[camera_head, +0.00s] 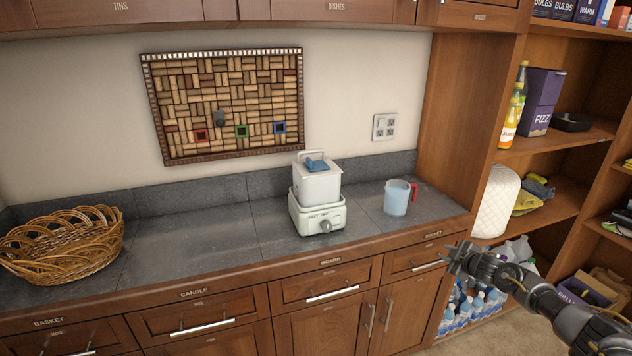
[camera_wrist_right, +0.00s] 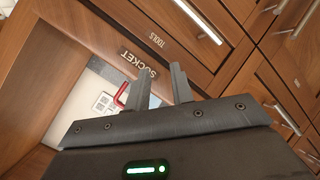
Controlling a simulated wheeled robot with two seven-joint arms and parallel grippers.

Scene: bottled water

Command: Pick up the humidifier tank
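The humidifier tank (camera_head: 318,186) is a white box with a blue cap (camera_head: 317,164) and a pale handle on top. It sits upright in the white humidifier base (camera_head: 304,222), which has a grey dial on its front, on the grey counter. My right gripper (camera_head: 452,257) is in front of the cabinets, to the right of and lower than the tank, and apart from it. In the right wrist view its two fingers (camera_wrist_right: 160,80) stand apart with nothing between them. The tank does not show in that view. My left gripper is not in view.
A pale blue pitcher (camera_head: 396,199) with a red handle stands right of the humidifier. A wicker basket (camera_head: 62,244) is at the counter's left end. The counter (camera_head: 190,242) between basket and humidifier is clear. Shelves with bottles and boxes stand at the right, past a wooden panel (camera_head: 456,120).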

